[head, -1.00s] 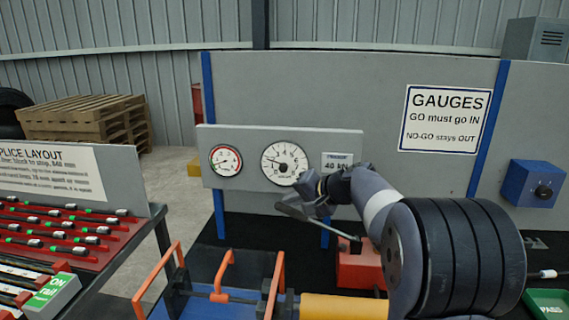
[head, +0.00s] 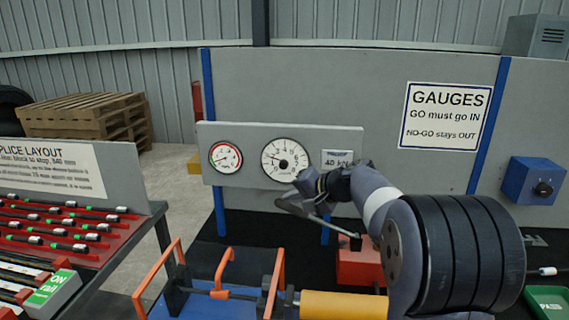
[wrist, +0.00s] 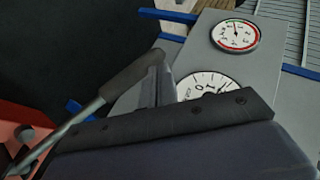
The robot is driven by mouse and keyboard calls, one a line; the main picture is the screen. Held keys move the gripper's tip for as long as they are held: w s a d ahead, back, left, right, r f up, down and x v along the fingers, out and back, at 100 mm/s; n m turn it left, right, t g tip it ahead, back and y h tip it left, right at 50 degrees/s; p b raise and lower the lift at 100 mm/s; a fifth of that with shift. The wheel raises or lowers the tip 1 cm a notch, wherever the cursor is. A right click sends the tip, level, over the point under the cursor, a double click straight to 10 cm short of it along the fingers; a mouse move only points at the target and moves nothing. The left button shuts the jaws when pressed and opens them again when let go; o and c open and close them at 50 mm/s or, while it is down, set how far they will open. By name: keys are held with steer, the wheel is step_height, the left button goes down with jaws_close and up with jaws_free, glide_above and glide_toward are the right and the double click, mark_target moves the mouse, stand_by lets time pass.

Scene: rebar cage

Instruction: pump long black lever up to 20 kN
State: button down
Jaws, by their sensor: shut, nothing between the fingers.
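The long lever shows in the wrist view as a grey rod with a black grip (wrist: 135,76), slanting up from a red pump body at lower left. In the head view its rod (head: 335,228) rises to the left from the red pump (head: 358,266). My gripper (head: 290,203) is shut and empty at the lever's upper end. In the wrist view its finger overlaps the end of the grip; I cannot tell whether they touch. The large white gauge (head: 285,160) has a dark needle pointing left; its exact reading is too small to tell.
A smaller red-rimmed gauge (head: 225,157) and a "40 kN" label (head: 338,160) share the grey panel. Orange handles (head: 223,270) and a yellow cylinder (head: 343,305) stand in front. A splice layout board (head: 70,170) is at left.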

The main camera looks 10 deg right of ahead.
steer(key=shift+a+f+b, duration=0.25)
steer(key=shift+f+b, duration=0.25)
steer(key=shift+f, duration=0.2)
steer(key=shift+w+a+f+b, duration=0.15)
steer(key=shift+a+f+b, duration=0.05)
steer(key=shift+f+b, duration=0.45)
steer(key=r+p, duration=0.1)
steer(key=d+r, duration=0.1)
steer(key=r, duration=0.1)
steer(key=shift+p, duration=0.35)
steer(key=shift+s, duration=0.2)
